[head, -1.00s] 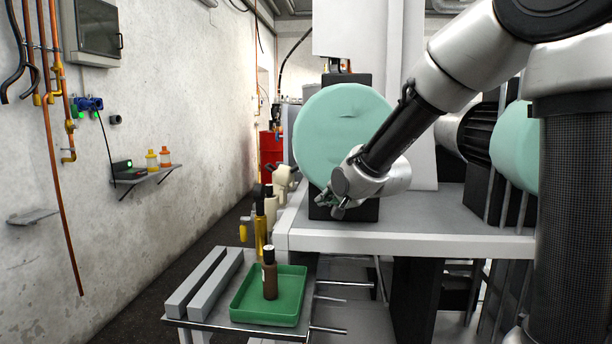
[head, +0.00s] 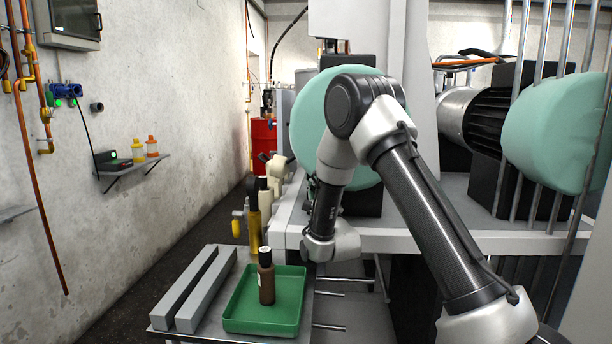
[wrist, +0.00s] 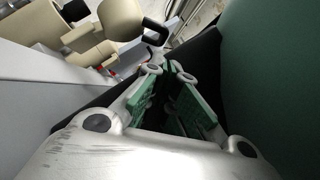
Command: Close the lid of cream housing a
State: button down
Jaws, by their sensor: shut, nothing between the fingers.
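In the head view, cream housings (head: 277,168) stand at the left edge of the white bench, partly hidden behind bottles and each other. I cannot tell which is a. In the wrist view, a cream housing (wrist: 100,22) fills the upper left, with a rounded cream part and a black loop handle (wrist: 156,30) beside it. Its lid position is unclear. My gripper (wrist: 168,74) is shut and empty, its green-padded fingers pointing toward the housing's handle side, apparently without touching it. In the head view my gripper is mostly hidden behind my wrist, by the mint drum face.
The mint drum face (head: 310,120) stands close behind my arm. A green tray (head: 240,322) with a brown bottle (head: 266,279) lies on the low front table, beside grey bars (head: 205,290). A yellow bottle (head: 254,235) stands behind them. The wall is at left.

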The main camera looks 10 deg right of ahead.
jog(key=x, duration=0.9)
jog(key=shift+a+r, duration=0.1)
jog(key=shift+r, duration=0.15)
jog(key=shift+w+a+r+n+y, duration=0.15)
jog(key=shift+r+n+y, duration=0.1)
jog(key=shift+n+y, duration=0.25)
